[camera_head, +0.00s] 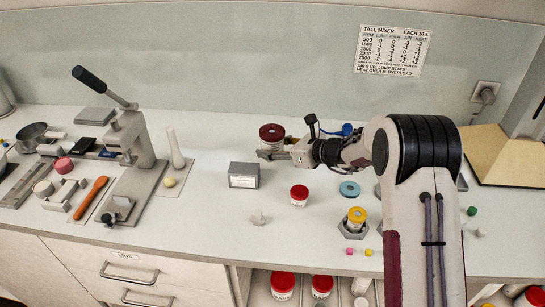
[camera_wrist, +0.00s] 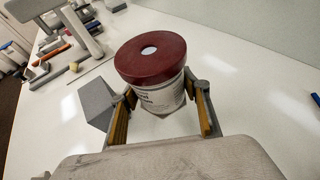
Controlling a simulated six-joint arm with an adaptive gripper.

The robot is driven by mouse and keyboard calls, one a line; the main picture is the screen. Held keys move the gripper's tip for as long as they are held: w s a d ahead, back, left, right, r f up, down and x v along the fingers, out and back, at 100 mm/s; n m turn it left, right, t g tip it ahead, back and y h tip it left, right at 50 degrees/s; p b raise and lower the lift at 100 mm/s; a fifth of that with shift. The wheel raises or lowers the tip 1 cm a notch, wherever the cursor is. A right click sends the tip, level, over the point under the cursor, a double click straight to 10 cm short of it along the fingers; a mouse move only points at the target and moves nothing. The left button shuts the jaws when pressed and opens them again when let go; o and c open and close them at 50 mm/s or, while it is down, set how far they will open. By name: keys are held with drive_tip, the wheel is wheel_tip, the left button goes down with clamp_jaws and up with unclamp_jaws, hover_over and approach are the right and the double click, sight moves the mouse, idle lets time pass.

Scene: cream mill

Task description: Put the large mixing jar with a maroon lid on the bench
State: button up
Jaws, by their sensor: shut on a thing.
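The large mixing jar has a wide maroon lid (camera_head: 271,132) and a white labelled body. In the wrist view the maroon lid (camera_wrist: 150,58) has a pale disc on top, and the white body (camera_wrist: 162,98) sits between the two fingers. My gripper (camera_head: 272,154) is shut on the jar, reaching in from the right, with tan-padded fingers on either side of the body. The jar looks upright over the white bench (camera_head: 215,215), behind the grey box. Its base is mostly hidden, and I cannot tell whether it touches the bench.
A grey box (camera_head: 243,176) stands just left of the jar. A smaller red-lidded jar (camera_head: 299,195), a teal ring (camera_head: 350,189) and a yellow-lidded jar (camera_head: 357,215) stand nearer the front. A lever press (camera_head: 133,145) is at left. Bare bench lies behind the box.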

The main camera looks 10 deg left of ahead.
sight(273, 164)
drive_tip(key=shift+f, duration=1.85)
drive_tip(key=shift+f, duration=0.15)
drive_tip(key=o, duration=1.2)
drive_tip(key=shift+r, duration=0.2)
drive_tip(key=shift+v, duration=3.75)
drive_tip(key=shift+f, duration=0.1)
